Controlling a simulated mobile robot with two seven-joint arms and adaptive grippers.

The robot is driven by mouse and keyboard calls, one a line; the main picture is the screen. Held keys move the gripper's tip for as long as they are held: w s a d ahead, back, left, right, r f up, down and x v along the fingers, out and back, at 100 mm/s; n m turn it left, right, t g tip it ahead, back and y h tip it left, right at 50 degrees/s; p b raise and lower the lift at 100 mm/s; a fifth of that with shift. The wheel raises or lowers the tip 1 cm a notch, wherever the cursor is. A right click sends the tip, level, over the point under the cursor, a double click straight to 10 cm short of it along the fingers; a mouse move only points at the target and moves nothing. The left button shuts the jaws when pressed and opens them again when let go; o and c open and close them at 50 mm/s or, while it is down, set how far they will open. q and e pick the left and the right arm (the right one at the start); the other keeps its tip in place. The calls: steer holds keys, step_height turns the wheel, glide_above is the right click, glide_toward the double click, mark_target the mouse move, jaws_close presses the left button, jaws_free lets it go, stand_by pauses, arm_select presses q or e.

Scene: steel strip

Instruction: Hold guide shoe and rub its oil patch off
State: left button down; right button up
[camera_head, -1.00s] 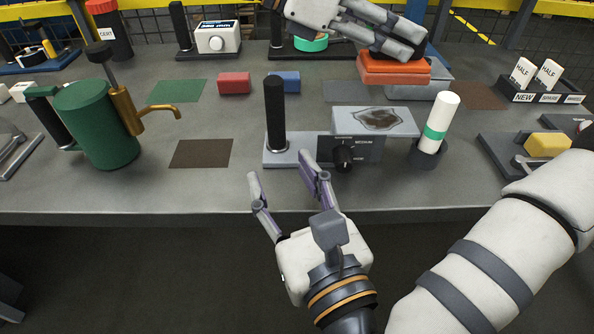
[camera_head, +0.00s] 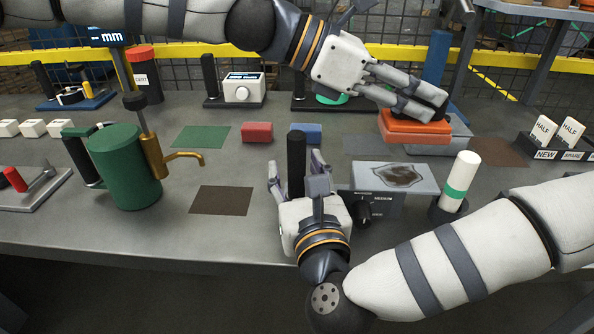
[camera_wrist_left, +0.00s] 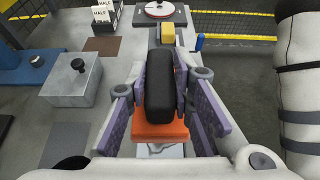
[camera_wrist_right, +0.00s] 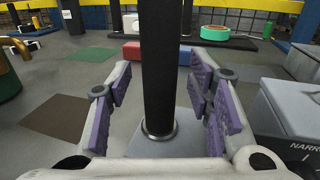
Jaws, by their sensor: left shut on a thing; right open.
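The guide shoe (camera_head: 378,205) is a grey block with a dial, and a dark brown oil patch (camera_head: 397,175) lies on its top. A black upright post handle (camera_head: 297,150) stands at its left; in the right wrist view the post (camera_wrist_right: 160,70) rises from a grey base. My right gripper (camera_head: 296,167) is open, its fingers on either side of the post with gaps. My left gripper (camera_head: 430,104) is shut on the black handle (camera_wrist_left: 160,85) of an orange pad (camera_head: 412,131), at the back right of the shoe. I cannot tell whether the pad is lifted off the grey block beneath it.
A white cylinder with a green band (camera_head: 459,180) stands in a dark cup right of the shoe. A green oil can (camera_head: 125,170) stands at the left. Red (camera_head: 257,132) and blue (camera_head: 306,132) blocks lie behind the post. A brown mat (camera_head: 221,200) lies flat with clear table around it.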

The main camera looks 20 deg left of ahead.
jaws_close()
steer(key=shift+f, duration=0.15)
stand_by(1.0)
